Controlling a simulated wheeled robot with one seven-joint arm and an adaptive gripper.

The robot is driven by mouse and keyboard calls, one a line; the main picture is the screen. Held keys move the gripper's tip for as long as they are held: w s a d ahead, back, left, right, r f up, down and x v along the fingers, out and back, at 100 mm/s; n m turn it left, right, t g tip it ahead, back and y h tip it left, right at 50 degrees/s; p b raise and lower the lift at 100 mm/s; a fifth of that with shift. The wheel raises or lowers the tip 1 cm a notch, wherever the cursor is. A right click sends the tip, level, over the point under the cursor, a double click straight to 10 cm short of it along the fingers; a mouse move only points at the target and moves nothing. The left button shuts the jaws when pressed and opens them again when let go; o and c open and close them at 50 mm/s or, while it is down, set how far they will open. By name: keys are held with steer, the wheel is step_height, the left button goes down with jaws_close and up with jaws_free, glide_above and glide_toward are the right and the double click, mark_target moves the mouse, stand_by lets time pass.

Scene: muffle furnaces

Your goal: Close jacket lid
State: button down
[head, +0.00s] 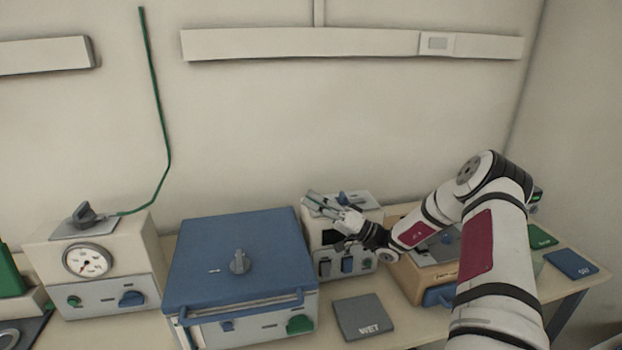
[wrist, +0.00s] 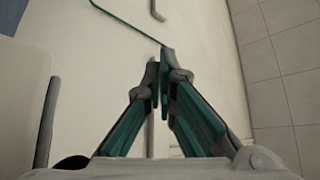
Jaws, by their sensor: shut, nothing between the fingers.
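A wide box unit with a blue lid (head: 205,270) stands left of centre in the head view. The lid has a grey knob (head: 239,262) on top and a blue bar handle (head: 245,305) along its front edge. It looks down over the box; a small gap cannot be ruled out. My gripper (head: 310,197) is right of the blue lid, above a smaller white unit (head: 345,265) with a dark front opening. It points up and left. In the wrist view my gripper (wrist: 162,70) has its green-padded fingers together, with nothing between them.
A white unit with a round gauge (head: 88,261) stands at the left. A grey WET pad (head: 363,317) lies at the front of the bench. A tan unit (head: 408,277) is partly behind my arm. Green (head: 541,237) and blue (head: 571,264) pads lie at the right.

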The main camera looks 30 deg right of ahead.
steer(key=s+a+f+n+y+b, duration=0.1)
steer(key=s+f, duration=0.3)
steer(key=f, duration=0.7)
steer(key=shift+s+f+n+g+y, duration=0.3)
steer(key=shift+n+y, duration=0.1)
steer(key=shift+n, duration=0.3)
steer(key=shift+a+f, duration=0.1)
steer(key=shift+a, duration=0.05)
